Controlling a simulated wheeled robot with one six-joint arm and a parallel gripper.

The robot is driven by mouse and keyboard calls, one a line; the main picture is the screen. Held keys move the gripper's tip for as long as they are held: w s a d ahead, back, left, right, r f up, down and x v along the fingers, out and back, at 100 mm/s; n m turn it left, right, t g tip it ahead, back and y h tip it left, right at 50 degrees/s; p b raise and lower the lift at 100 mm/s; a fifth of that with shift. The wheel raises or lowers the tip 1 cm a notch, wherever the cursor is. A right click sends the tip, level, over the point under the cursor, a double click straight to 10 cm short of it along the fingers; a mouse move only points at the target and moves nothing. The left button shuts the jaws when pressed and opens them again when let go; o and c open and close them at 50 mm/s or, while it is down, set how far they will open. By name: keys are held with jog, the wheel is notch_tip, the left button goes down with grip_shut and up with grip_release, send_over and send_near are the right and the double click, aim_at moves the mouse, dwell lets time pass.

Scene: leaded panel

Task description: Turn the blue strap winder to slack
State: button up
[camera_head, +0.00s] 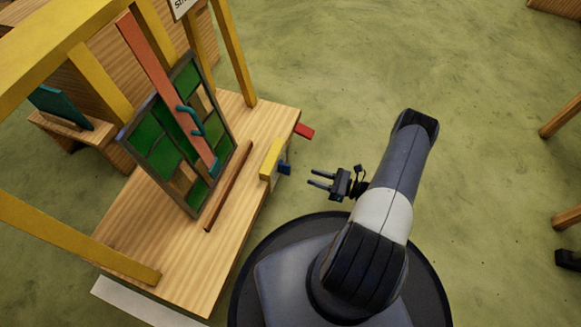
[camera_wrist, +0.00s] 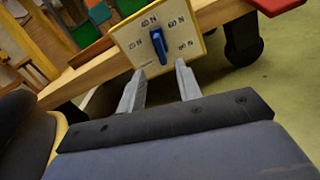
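The blue strap winder (camera_wrist: 158,46) is an upright blue handle on a pale dial plate with a yellow edge (camera_wrist: 128,62) at the bench's front side. Force marks in N surround it, and its upper end points between the two upper marks. Small writing at the plate's lower left is too small to read. In the head view the winder (camera_head: 285,169) shows as a small blue piece beside the yellow edge. My gripper (camera_head: 311,177) is open and empty, to the right of the winder and apart from it. In the wrist view its fingers (camera_wrist: 161,70) point at the dial's lower part.
A wooden bench (camera_head: 135,232) carries a green leaded panel (camera_head: 147,133) under a red strap bar (camera_head: 157,75). A brown rod (camera_head: 229,187) lies in front. A red piece (camera_head: 304,131) juts from the bench edge. Yellow posts (camera_head: 234,50) frame it.

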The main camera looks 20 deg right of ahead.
aim_at(284, 168)
jog(key=b+x, duration=0.2)
jog(key=x, duration=0.7)
jog(key=shift+w+a, duration=0.15)
jog(key=shift+a, duration=0.15)
grip_shut()
